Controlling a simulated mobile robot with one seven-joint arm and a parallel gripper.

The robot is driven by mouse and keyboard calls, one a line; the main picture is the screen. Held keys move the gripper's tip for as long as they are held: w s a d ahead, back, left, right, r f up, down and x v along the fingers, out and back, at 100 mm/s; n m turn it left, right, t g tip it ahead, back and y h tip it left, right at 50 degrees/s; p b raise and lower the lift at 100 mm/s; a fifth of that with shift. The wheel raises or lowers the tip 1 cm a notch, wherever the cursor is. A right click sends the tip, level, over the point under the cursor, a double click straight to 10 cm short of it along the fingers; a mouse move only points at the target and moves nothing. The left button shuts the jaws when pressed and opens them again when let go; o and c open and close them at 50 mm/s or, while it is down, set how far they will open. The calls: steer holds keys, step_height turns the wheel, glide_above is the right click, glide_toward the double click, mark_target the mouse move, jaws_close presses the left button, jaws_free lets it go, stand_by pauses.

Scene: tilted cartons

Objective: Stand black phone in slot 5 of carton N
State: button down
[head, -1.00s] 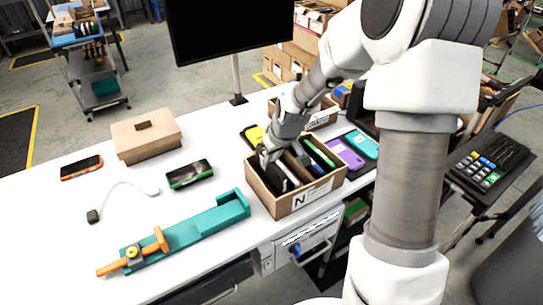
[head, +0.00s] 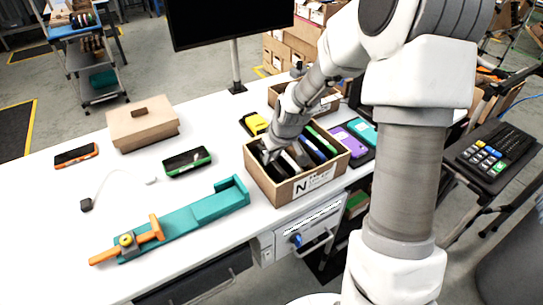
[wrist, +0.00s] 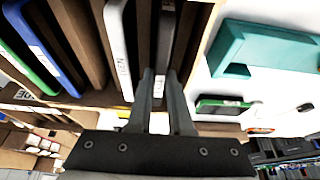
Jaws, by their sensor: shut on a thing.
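Carton N (head: 318,182) is an open, slotted cardboard box with an "N" label, near the front edge of the white table. My gripper (wrist: 165,80) is at its left end, reaching down into it. In the wrist view, the fingers are closed on a black phone (wrist: 166,45), which stands among the dividers at the carton's end wall. A white phone (wrist: 118,45) stands beside it, with a blue phone (wrist: 57,50) farther left. The phone's lower part is hidden, and I cannot tell whether it touches the carton floor.
A teal fixture with an orange handle (head: 185,222) lies left of the carton. A green-edged phone (head: 187,162), an orange-edged phone (head: 76,155) and a lidded box (head: 143,128) lie behind. A yellow item (head: 256,124) and another carton (head: 325,108) are behind carton N.

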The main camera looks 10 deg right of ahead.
steer(key=shift+f+b, duration=0.3)
stand_by(0.7)
stand_by(0.3)
steer(key=c, duration=0.8)
jaws_free()
steer(key=shift+o, duration=0.2)
steer(key=p+v, duration=0.2)
steer(key=v, duration=1.5)
steer(key=shift+s+r, duration=0.15)
steer(key=shift+r, duration=0.1)
